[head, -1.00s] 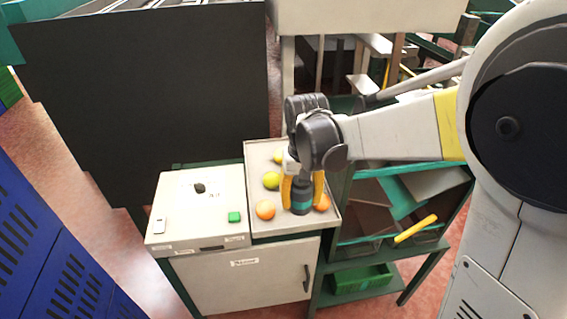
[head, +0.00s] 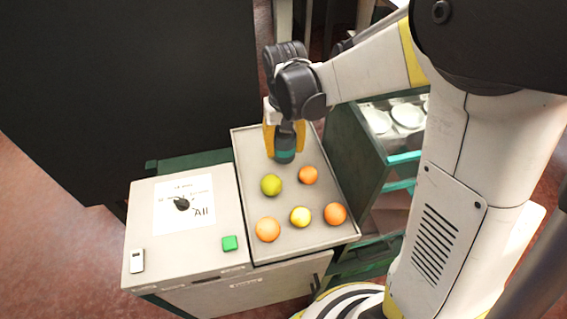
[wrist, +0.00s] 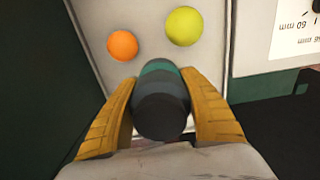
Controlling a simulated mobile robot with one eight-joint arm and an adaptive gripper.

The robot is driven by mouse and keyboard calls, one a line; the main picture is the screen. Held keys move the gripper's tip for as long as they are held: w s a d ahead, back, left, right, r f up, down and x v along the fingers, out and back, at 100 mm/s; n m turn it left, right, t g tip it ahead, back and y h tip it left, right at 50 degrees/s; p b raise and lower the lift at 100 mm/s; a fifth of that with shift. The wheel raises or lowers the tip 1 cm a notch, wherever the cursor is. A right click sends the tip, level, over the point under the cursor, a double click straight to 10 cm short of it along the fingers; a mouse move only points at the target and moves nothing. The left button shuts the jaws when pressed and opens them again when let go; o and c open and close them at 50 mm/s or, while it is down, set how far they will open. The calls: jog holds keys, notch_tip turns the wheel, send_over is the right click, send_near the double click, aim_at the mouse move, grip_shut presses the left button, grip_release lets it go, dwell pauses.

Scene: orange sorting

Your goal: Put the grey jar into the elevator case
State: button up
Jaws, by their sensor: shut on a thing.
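The grey jar (head: 285,156) is dark grey with a teal band. It is upright between the yellow fingers of my gripper (head: 284,146), over the far end of the fruit tray (head: 247,160). In the wrist view the jar (wrist: 161,108) fills the space between both fingers of my gripper (wrist: 163,118), which are shut on it. I cannot tell whether its base touches the tray. I cannot make out the elevator case in either view.
A shelf with white dishes (head: 407,115) stands right. A black panel rises behind.

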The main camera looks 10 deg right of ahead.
aim_at(284, 170)
jog(key=shift+f+b, duration=0.7)
jog(key=shift+f, duration=2.2)
jog(key=shift+f, duration=0.1)
jog(key=shift+f, duration=0.15)
jog(key=o, duration=1.3)
